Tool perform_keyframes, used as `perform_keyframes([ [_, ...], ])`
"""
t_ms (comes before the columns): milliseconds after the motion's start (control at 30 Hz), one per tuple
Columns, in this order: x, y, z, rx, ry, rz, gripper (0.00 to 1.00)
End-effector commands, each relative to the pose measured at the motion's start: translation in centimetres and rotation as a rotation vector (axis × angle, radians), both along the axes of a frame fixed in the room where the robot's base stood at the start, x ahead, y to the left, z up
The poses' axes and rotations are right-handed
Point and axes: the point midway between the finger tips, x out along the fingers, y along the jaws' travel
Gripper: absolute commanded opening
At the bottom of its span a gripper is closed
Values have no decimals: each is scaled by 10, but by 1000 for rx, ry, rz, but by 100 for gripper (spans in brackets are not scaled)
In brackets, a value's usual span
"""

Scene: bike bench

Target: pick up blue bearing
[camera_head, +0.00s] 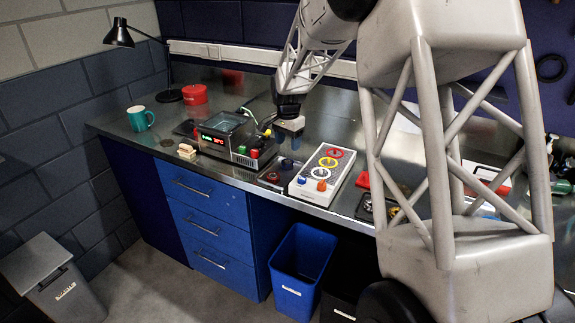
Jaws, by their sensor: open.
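A small blue piece (287,163), which looks like the blue bearing, sits on the metal bench just left of the white board. It is too small to make out its shape. My gripper (294,143) points down above and close to it, apart from it as far as I can tell. My gripper is open, and no held thing shows in it. Another small blue piece (302,180) sits at the front left of the white board (330,160), beside an orange piece (321,185).
The board carries red, yellow and pale rings. A device with a lit display (226,143) stands left of my gripper. A teal mug (140,118), red tin (194,94) and black lamp (120,36) are further left. A red block (363,180) lies right of the board.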

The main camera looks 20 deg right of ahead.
Motion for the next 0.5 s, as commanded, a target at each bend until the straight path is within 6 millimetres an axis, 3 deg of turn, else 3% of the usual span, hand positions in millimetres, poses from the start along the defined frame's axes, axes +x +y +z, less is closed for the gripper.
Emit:
perform_keyframes([
  [500, 0, 0, -25, 0, -1, 1, 59],
])
